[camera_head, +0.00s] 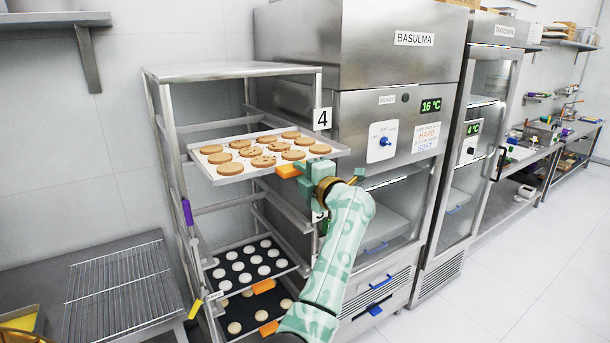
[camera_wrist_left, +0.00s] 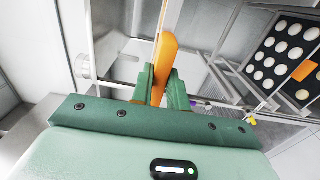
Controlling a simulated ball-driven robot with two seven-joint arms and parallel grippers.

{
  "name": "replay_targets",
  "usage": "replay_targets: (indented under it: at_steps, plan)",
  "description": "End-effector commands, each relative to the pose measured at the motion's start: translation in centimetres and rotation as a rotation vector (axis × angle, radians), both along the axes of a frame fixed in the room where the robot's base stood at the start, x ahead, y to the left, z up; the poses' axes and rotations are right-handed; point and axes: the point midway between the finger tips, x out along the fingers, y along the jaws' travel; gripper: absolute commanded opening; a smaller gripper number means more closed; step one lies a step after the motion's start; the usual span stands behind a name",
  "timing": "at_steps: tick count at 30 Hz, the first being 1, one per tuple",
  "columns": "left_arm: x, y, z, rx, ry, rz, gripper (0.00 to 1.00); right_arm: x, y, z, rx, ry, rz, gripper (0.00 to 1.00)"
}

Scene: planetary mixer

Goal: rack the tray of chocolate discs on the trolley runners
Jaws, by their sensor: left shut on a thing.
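A pale tray (camera_head: 232,181) carries rows of round brown discs (camera_head: 264,161) that look like biscuits, some with dark spots. It is about level at the trolley's upper part, near the tag marked 4 (camera_head: 322,118). My left gripper (camera_head: 300,172) is shut on the orange handle (camera_head: 288,171) at the tray's near edge. The left wrist view also shows the orange handle (camera_wrist_left: 162,62) between the two fingers. The trolley (camera_head: 235,70) is an open steel frame with side runners (camera_head: 225,205). I cannot tell whether the tray rests on runners.
Two dark trays of pale discs (camera_head: 243,265) (camera_head: 250,313) sit lower in the trolley, with orange handles. A steel cabinet (camera_head: 390,80) stands close on the right. A bench with a wire rack (camera_head: 118,290) is at left. The floor at right is clear.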

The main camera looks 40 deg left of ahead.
Motion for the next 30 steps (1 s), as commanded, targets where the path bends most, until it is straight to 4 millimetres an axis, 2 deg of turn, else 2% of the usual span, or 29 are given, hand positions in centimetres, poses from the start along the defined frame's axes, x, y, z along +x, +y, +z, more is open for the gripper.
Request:
replay_targets:
  at_steps: [12,24,30]
  plan:
    - [1.0,2.5,0.2,0.003,0.000,0.000,0.00,0.0,0.0,0.0,0.000,0.000,0.001,0.36]
    - [1.0,2.7,0.2,0.002,-0.002,0.000,0.00,0.0,0.0,0.0,0.000,0.000,0.001,0.36]
    - [1.5,3.7,0.2,0.004,-0.002,0.000,0.00,0.0,0.0,-0.1,0.000,0.000,0.001,0.36]
